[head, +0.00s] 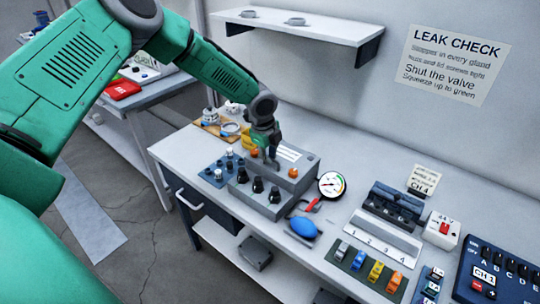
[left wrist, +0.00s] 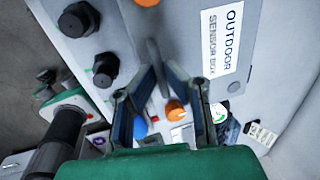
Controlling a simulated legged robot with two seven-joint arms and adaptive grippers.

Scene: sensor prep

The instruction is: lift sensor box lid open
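The grey sensor box (head: 306,183) stands on the bench in the head view, with several black glands on its front step. Its lid (left wrist: 190,15) carries the "OUTDOOR SENSOR BOX" label and orange screws and looks closed. A dark grey bar (left wrist: 154,58), like a handle, stands out from the lid. My left gripper (head: 269,160) is over the box, pointing down. In the left wrist view (left wrist: 160,75) its two fingers are apart, with the bar between their tips. I cannot tell if they touch it. My right gripper is in neither view.
A pressure gauge (head: 331,184) and a blue squeeze bulb (head: 303,228) lie right of the box. A blue tray (head: 214,177) with small parts is left of it. A slotted rack (head: 378,237) stands further right. A wall shelf (head: 305,28) hangs behind.

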